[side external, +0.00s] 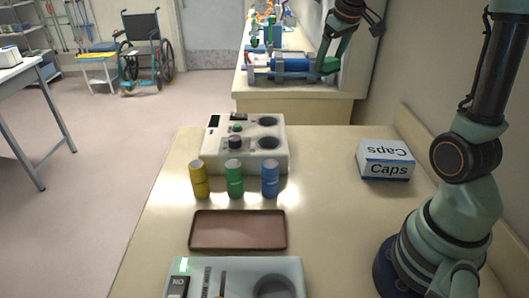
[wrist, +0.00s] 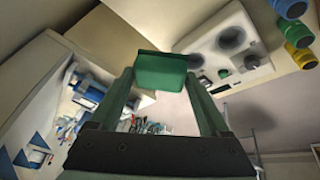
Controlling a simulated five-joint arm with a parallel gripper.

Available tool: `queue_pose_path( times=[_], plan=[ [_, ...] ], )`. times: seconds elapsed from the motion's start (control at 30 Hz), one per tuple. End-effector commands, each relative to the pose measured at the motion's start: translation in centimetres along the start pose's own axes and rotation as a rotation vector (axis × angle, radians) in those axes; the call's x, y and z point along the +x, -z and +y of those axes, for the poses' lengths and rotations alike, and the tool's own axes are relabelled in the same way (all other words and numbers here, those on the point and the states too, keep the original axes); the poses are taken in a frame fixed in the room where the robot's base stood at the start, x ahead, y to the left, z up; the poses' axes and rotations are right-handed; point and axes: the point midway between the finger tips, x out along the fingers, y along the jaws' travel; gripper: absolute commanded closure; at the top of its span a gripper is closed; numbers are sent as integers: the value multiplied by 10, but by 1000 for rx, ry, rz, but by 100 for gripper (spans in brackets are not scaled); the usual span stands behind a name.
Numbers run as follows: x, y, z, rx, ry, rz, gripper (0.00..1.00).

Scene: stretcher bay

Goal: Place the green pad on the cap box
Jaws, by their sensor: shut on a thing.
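My gripper (wrist: 160,78) is shut on the green pad (wrist: 161,71), which sits between its two fingertips in the wrist view. In the side view, my gripper (side external: 329,57) hangs high near the top, with the green pad (side external: 329,66) at its tip, against the far bench. The cap box (side external: 386,161) is a white and blue carton marked "Caps" on the right of the table. It stands upright with its top clear. The pad is apart from the box, up and to its left in the side view.
A cream device (side external: 246,142) stands at the back of the table (side external: 325,235). Yellow (side external: 199,180), green (side external: 234,179) and blue (side external: 270,179) cylinders stand before it. A brown tray (side external: 238,230) and a grey device (side external: 238,277) are nearer. Table around the box is clear.

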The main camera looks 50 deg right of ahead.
Motion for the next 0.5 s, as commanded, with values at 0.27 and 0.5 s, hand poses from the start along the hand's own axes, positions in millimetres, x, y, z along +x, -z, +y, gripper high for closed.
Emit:
queue_pose_path(
  times=[0.27,0.5],
  plan=[
    [-30,-92,86,266,-105,-37,72],
    [-44,-138,111,384,-150,-56,72]
  ],
)
